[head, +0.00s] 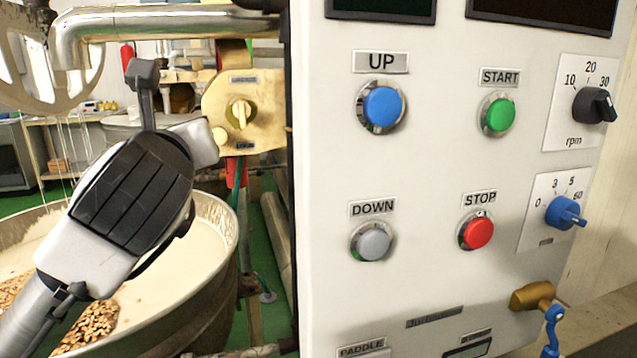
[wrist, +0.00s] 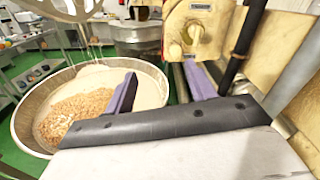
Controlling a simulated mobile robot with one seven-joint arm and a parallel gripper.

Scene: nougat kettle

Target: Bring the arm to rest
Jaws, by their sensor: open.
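My gripper (wrist: 160,88) is open, with its two purple-grey fingers apart and nothing between them in the wrist view. In the head view my gripper (head: 148,105) is raised at the left, over the kettle's rim area and left of the control panel. The kettle (wrist: 28,122) is a round metal vessel holding pale nougat mass and a heap of nuts; it also shows in the head view (head: 222,225). Much of it is hidden behind my arm in the head view.
The white control panel (head: 420,200) fills the right, with UP, DOWN, START and STOP buttons and two knobs. A cream switch box (head: 262,110) with a yellow knob stands behind my gripper. A metal pipe (head: 150,22) crosses above. Green floor (head: 262,300) shows between kettle and panel.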

